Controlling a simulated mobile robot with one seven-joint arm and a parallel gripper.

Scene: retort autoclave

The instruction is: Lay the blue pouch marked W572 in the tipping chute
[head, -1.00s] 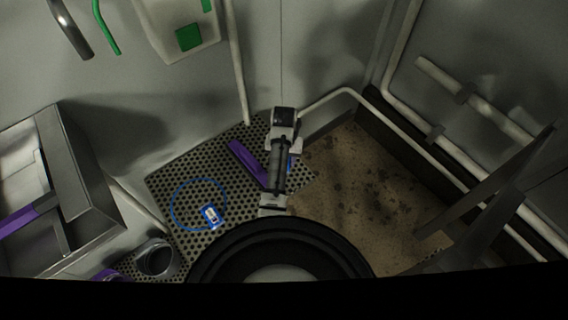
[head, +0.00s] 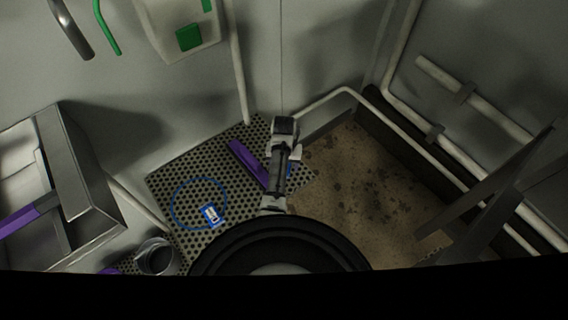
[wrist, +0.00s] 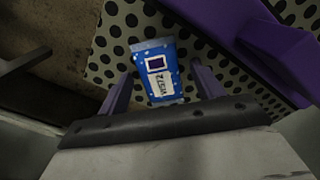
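A blue pouch (wrist: 156,72) with a white label lies on the perforated floor plate in the wrist view. The label's upside-down marking seems to read W572. In the head view only a blue sliver of this pouch (head: 290,170) shows beside my arm. My gripper (wrist: 161,72) is open above it, with one purple finger on each side of the pouch; I cannot tell whether they touch it. A steel trough with a purple bar (head: 85,190) stands at the left of the head view; I cannot tell for certain that it is the tipping chute.
Another blue pouch with a white label (head: 211,214) lies on the plate (head: 165,185) at a blue ring (head: 174,205). A purple bar (head: 247,162) lies close to my gripper. A grey cup (head: 155,257) stands at lower left. Pipes (head: 450,150) line the right wall.

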